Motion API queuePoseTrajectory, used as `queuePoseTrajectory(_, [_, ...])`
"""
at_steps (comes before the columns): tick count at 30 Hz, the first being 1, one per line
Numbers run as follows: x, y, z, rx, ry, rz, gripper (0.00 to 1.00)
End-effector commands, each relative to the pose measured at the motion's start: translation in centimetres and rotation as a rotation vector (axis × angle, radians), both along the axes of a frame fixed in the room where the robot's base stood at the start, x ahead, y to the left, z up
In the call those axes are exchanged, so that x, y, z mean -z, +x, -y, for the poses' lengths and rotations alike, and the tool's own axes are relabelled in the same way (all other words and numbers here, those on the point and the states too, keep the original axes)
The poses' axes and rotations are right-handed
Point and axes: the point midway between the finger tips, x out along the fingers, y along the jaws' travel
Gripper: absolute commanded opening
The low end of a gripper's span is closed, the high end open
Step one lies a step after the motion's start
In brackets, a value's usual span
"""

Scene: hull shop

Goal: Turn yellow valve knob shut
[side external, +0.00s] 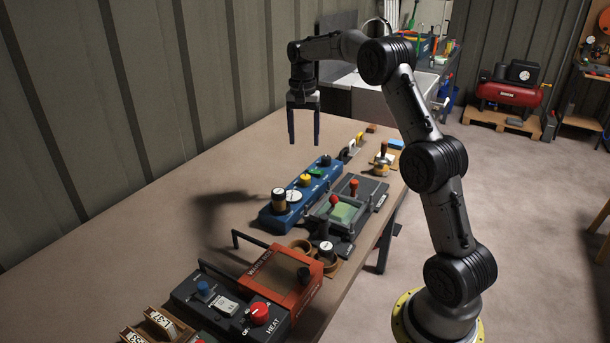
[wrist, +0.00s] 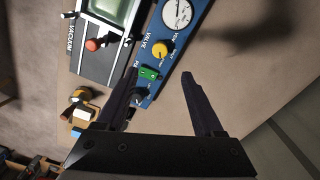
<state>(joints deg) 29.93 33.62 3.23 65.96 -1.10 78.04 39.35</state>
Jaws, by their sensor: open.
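The yellow valve knob (side external: 305,180) sits on top of a long blue panel (side external: 268,219) on the workbench. In the wrist view the yellow knob (wrist: 163,50) lies beyond my fingertips, near the lettering "VALVE". A green switch (wrist: 149,73) is beside it, and a white round gauge (wrist: 177,13) is on its other side. My gripper (side external: 304,142) is open and empty, pointing down, above the bench near the panel's far end. In the wrist view my gripper (wrist: 160,82) has its two fingers wide apart, the left one over the panel's edge.
A vacuum unit (side external: 342,211) with red-tipped levers stands close beside the blue panel. A red box (side external: 284,279) with a handle and a heat unit (side external: 230,308) are at the near end. The bench (side external: 150,232) left of the panel is bare.

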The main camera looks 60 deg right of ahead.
Motion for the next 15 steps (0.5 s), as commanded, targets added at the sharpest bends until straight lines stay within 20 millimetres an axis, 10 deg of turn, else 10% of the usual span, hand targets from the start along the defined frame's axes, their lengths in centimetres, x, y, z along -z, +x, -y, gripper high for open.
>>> queuePoseTrajectory(15, [9.6, -0.3, 0.0, -0.001, 0.002, -0.004, 0.69])
